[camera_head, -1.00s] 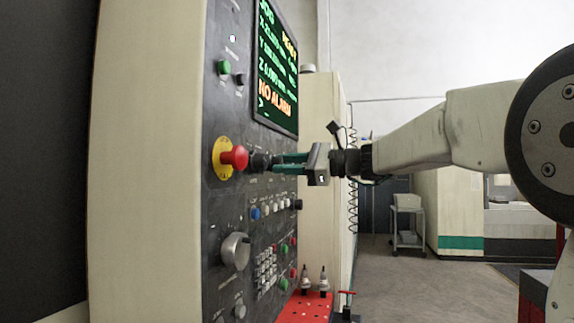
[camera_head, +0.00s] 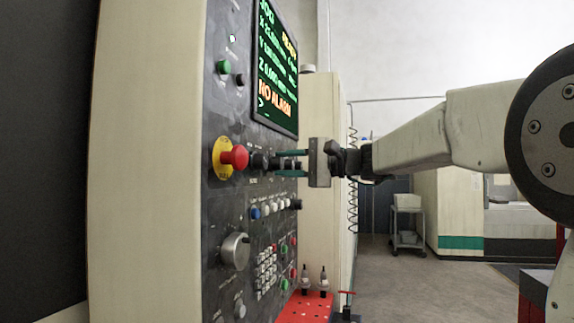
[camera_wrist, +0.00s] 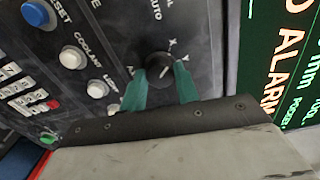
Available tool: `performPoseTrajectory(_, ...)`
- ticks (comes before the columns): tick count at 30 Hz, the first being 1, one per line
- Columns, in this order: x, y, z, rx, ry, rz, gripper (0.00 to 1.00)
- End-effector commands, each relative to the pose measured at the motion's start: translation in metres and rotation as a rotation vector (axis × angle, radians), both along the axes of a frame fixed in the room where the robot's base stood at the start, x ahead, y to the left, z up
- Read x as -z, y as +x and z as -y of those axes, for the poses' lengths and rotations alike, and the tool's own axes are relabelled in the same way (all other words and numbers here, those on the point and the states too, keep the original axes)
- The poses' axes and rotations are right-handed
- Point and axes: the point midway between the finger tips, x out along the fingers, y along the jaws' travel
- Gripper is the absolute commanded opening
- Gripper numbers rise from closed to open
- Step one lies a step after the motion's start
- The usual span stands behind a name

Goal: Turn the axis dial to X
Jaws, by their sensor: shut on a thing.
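The axis dial (camera_wrist: 158,66) is a small round black knob on the dark control panel, with a white pointer mark. Letters X and Y are printed to its upper right in the wrist view, and the mark points up and right towards them; which letter it meets exactly I cannot tell. My gripper (camera_wrist: 163,80) has its two green fingers on either side of the dial, shut on it. In the head view my gripper (camera_head: 277,164) reaches the panel from the right, and its fingers partly hide the dial there.
A red emergency button (camera_head: 235,157) on a yellow ring sits left of the fingers. A screen (camera_head: 276,65) reading NO ALARM is above. White and blue buttons (camera_head: 268,209) and a large silver handwheel (camera_head: 236,251) are below. A red rack (camera_head: 305,307) stands lower down.

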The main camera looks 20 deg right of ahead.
Motion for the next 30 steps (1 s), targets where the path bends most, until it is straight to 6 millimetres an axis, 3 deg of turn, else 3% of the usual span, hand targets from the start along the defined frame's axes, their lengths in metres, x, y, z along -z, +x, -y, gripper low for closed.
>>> performPoseTrajectory(22,0.0016,-0.0001,-0.0001,-0.001,-0.056,0.072,0.08)
performPoseTrajectory(23,0.0016,-0.0001,-0.0001,-0.001,-0.056,0.072,0.34)
performPoseTrajectory(25,0.0015,-0.0001,-0.0001,-0.001,-0.055,0.072,0.53)
performPoseTrajectory(30,0.0009,-0.0001,0.0,-0.001,-0.054,0.073,0.53)
